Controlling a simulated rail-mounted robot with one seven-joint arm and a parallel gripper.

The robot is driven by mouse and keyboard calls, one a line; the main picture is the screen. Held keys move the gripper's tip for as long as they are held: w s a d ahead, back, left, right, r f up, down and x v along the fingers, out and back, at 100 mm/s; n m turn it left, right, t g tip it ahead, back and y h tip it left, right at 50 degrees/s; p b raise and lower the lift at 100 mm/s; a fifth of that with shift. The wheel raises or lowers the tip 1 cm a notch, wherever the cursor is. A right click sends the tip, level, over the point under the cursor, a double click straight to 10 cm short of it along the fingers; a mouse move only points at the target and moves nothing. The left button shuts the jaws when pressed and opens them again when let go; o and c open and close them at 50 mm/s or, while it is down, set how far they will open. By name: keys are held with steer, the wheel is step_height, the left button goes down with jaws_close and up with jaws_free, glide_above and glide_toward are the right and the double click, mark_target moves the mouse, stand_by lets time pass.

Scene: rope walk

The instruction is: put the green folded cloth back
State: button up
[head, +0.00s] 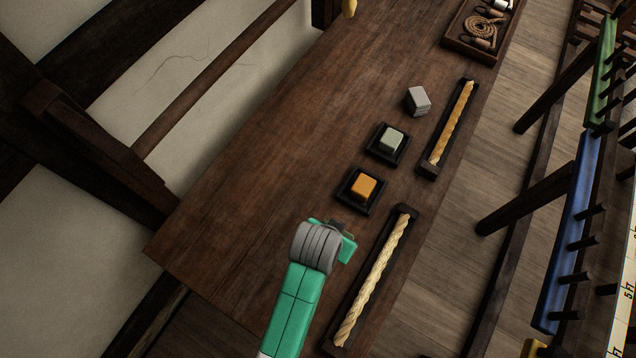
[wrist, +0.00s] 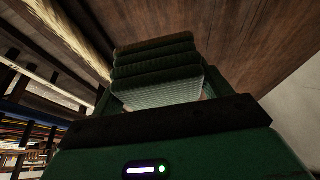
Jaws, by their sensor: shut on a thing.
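The green folded cloth (wrist: 158,72) fills the middle of the wrist view as a stack of dark green, ribbed layers. My gripper (wrist: 160,88) is shut on it, with a finger at each side. In the head view my gripper (head: 338,236) is over the near part of the brown table (head: 250,180), left of the near rope tray. There the cloth is mostly hidden by my gripper. I cannot tell whether the cloth touches the table.
Two long trays hold ropes (head: 374,280) along the right edge. A box (head: 456,38) holds coiled rope. The table's left side is clear.

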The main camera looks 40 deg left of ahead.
steer(key=f, duration=0.4)
steer(key=f+b, duration=0.1)
steer(key=f, duration=0.1)
steer(key=shift+w+f, duration=0.15)
steer(key=shift+w, duration=0.15)
steer(key=shift+s+f+b, duration=0.1)
steer(key=shift+f+b, duration=0.35)
steer(key=shift+f, duration=1.35)
steer(key=shift+f, duration=0.15)
steer(key=o, duration=0.9)
steer(key=shift+o, duration=0.2)
steer(key=p+v, duration=0.2)
steer(key=v, duration=1)
steer(key=shift+p, duration=0.35)
